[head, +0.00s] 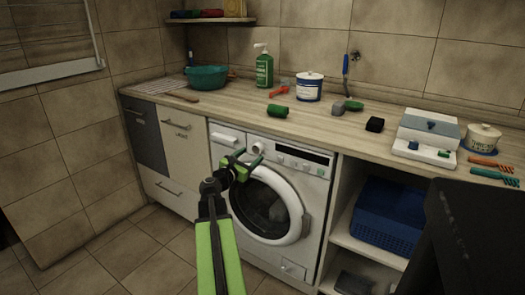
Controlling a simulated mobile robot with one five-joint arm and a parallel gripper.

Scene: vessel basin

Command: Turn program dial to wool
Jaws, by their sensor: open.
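The white washing machine (309,184) stands under the worktop, with its round door shut. Its program dial (257,146) is a pale round knob on the upper front panel, right of the detergent drawer (228,138). The dial's markings are too small to read, so its setting cannot be told. My gripper (246,158) has green fingers, is open and empty, and is in front of the panel just below the dial in the picture. Whether a finger touches the dial cannot be told.
Small knobs or buttons (293,162) sit right of the dial. A blue basket (390,217) is on the shelf at right. Floor at left is clear.

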